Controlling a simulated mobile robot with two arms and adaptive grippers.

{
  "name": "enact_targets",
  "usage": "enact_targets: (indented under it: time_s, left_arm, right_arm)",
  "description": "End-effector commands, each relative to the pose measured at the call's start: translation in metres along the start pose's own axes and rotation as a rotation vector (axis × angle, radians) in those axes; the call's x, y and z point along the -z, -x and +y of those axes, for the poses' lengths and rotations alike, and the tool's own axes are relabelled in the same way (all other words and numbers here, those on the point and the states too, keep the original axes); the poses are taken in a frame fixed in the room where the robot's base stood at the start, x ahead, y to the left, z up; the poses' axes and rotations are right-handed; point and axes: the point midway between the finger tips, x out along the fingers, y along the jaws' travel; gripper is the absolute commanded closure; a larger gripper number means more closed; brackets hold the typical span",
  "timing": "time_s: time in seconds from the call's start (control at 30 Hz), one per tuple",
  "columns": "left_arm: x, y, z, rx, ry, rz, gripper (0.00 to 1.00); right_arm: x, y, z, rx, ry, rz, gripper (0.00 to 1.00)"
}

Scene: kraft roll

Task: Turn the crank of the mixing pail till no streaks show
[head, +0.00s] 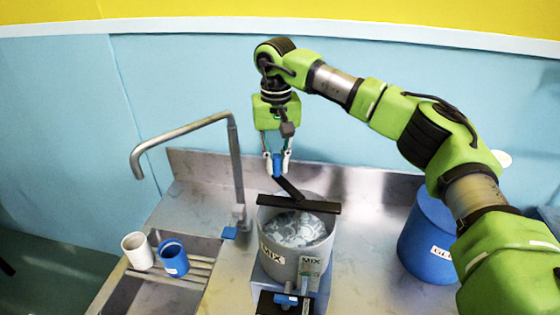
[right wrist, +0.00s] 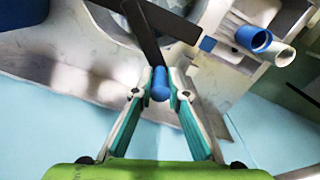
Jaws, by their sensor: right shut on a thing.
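The grey mixing pail (head: 283,268), labelled MIX, stands on the steel counter. Its contents (head: 295,230) show pale and grey-blue streaks. A dark bar (head: 315,207) crosses the top of the pail. The black crank arm (head: 289,188) rises from the bar toward the back left and ends in a blue knob (head: 277,166). My right gripper (head: 277,160) is shut on this knob from above. In the right wrist view the knob (right wrist: 160,84) sits between the two fingertips (right wrist: 160,92). My left gripper is not in view.
A tall faucet (head: 236,165) stands left of the pail by the sink. A white cup (head: 137,250) and a blue cup (head: 173,258) stand on the sink's rack. A large blue tub (head: 428,240) stands at the right, partly behind my right arm. The wall is close behind.

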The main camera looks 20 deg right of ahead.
Motion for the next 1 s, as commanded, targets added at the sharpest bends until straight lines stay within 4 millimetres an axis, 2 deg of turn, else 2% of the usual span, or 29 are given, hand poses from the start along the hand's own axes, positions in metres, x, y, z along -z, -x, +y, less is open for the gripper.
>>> enact_targets:
  time_s: [0.4, 0.43, 0.47, 0.5, 0.83, 1.0]
  left_arm:
    - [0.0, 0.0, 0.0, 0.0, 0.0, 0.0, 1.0]
    - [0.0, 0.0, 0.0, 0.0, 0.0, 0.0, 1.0]
    - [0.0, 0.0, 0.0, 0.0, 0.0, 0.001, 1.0]
    - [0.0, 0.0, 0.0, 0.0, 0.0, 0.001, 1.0]
    - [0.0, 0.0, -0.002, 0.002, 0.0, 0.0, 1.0]
    - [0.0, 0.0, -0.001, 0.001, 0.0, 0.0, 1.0]
  right_arm:
    - [-0.001, 0.0, -0.002, 0.003, 0.0, -0.002, 1.0]
    - [-0.001, 0.0, -0.002, 0.002, 0.0, -0.002, 0.78]
    - [-0.001, 0.0, -0.002, 0.002, 0.0, -0.002, 0.7]
    - [-0.001, 0.0, -0.002, 0.002, 0.0, -0.001, 0.69]
    - [0.0, 0.001, -0.001, 0.001, -0.001, 0.0, 0.69]
    - [0.0, 0.021, -0.001, 0.001, -0.001, 0.003, 0.69]
